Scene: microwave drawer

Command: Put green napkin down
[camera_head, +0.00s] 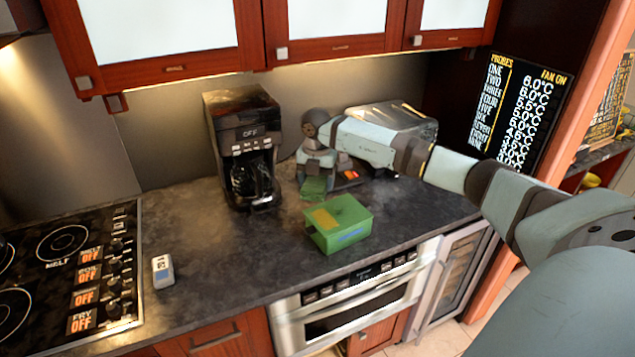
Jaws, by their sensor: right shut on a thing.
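My right arm comes in from the right, and its gripper (314,178) points down over the counter, between the coffee maker and the toaster. It is shut on a small green piece, which I take to be the green napkin (313,187). The napkin is at or just above the counter top; I cannot tell if it touches. It is behind and left of a green box (342,213) with a yellow patch on top and a blue mark on its front. The fingers are mostly hidden by the wrist. My left gripper is not in view.
A black coffee maker (240,135) stands left of my right gripper. A silver toaster (400,118) is behind my forearm. A small white device (162,270) lies near the stove (75,262). The counter (215,275) is clear at front left. A microwave drawer (350,305) is below.

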